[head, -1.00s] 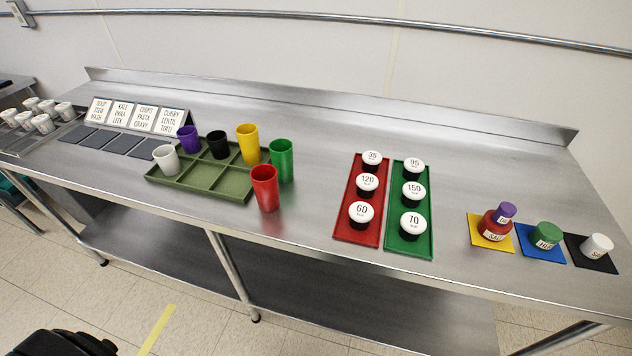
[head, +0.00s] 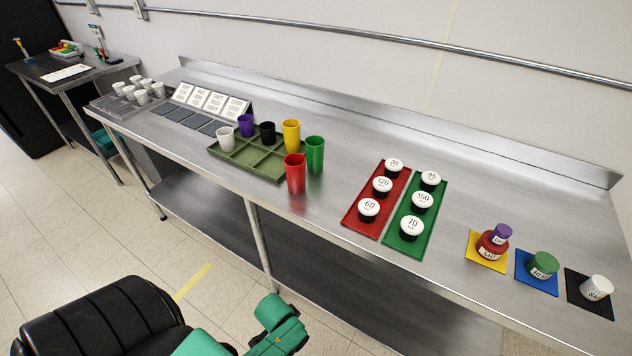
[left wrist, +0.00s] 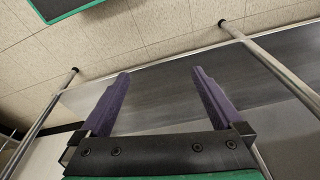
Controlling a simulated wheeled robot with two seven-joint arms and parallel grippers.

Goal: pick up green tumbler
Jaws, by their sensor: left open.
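The green tumbler (head: 315,154) stands upright on the steel counter, just off the right end of the olive divided tray (head: 279,177). The red tumbler (head: 295,174) stands close in front of it, to its left. The yellow tumbler (head: 291,136) is behind and to its left. In the left wrist view my left gripper (left wrist: 160,80) is open and empty, with two purple fingers apart. That view shows floor tiles, metal legs and a grey metal surface, and no tumbler. The green arm part at the bottom of the head view is mine. My right gripper is in no view.
A black tumbler (head: 267,132), a purple tumbler (head: 245,125) and a white cup (head: 226,139) are at the tray. A red tray (head: 360,224) and a green tray (head: 408,247) with lidded jars lie to the right. Bare counter lies between.

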